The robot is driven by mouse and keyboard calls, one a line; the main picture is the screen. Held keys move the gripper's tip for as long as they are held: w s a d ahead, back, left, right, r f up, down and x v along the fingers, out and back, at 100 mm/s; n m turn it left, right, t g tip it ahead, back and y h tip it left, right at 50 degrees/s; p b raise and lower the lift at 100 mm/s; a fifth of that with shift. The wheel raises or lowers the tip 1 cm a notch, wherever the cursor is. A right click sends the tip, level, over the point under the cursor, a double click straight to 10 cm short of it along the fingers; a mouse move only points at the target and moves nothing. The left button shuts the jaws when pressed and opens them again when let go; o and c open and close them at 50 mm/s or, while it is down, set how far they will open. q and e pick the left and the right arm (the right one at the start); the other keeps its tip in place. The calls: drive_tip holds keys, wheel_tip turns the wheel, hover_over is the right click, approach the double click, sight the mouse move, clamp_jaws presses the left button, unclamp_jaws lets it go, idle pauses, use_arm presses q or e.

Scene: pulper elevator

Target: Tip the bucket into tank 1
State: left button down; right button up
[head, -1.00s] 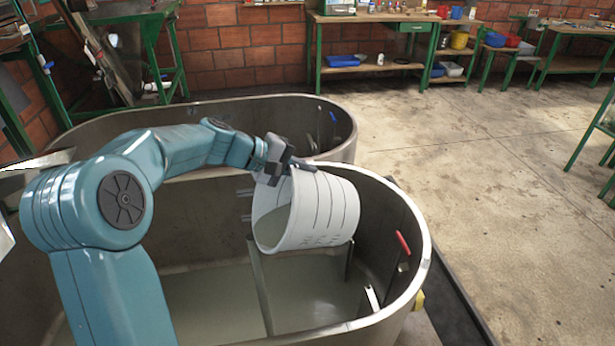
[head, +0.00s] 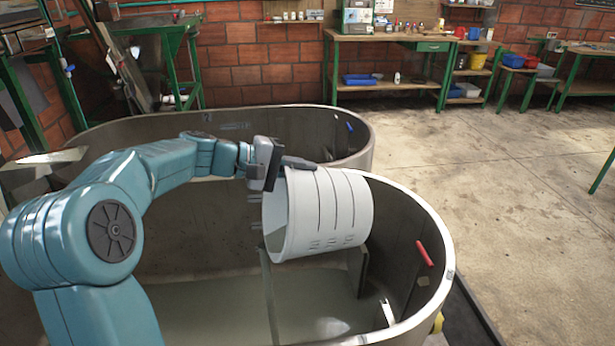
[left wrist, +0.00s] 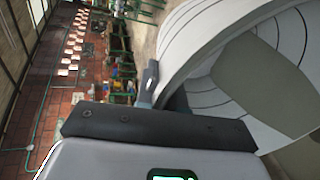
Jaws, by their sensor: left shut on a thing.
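A white bucket (head: 330,213) with dark rings lies tilted on its side over the near oval metal tank (head: 420,210), its mouth facing left. My left gripper (head: 283,163) is shut on the bucket's rim at the top. In the left wrist view the bucket (left wrist: 200,30) fills the upper right, with greyish liquid seen inside it, and the dark gripper finger (left wrist: 155,125) lies along its rim. The tank holds pale grey liquid in its bottom, split by an upright divider. I cannot read which tank is number 1. My right gripper is not in view.
A second oval metal tank (head: 345,130) stands right behind the near one. A red handle (head: 424,253) sits on the near tank's inner right wall. Green-framed workbenches (head: 390,60) line the brick wall. The concrete floor to the right is clear.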

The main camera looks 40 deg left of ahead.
use_arm(q)
drive_tip(key=shift+s+a+f+t+h+b, duration=0.15)
drive_tip(key=shift+s+a+f+t+b, duration=0.2)
drive_tip(key=shift+b, duration=0.6)
drive_tip(key=shift+s+a+f+t+h+b, duration=0.1)
drive_tip(key=shift+s+a+t+b, duration=0.1)
drive_tip(key=shift+s+b, duration=0.5)
drive_tip(key=shift+s+a+f+t+h+b, duration=0.15)
drive_tip(key=shift+s+a+f+t+b, duration=0.1)
drive_tip(key=shift+b, duration=0.9)
drive_tip(key=s+a+f+t+h+b, duration=0.1)
drive_tip(key=s+a+t+h+b, duration=0.2)
drive_tip(key=s+b, duration=0.7)
drive_tip(key=shift+a+f+t+h+b, duration=0.3)
drive_tip(key=shift+a+t+b, duration=1.15)
drive_tip(key=shift+b, duration=0.35)
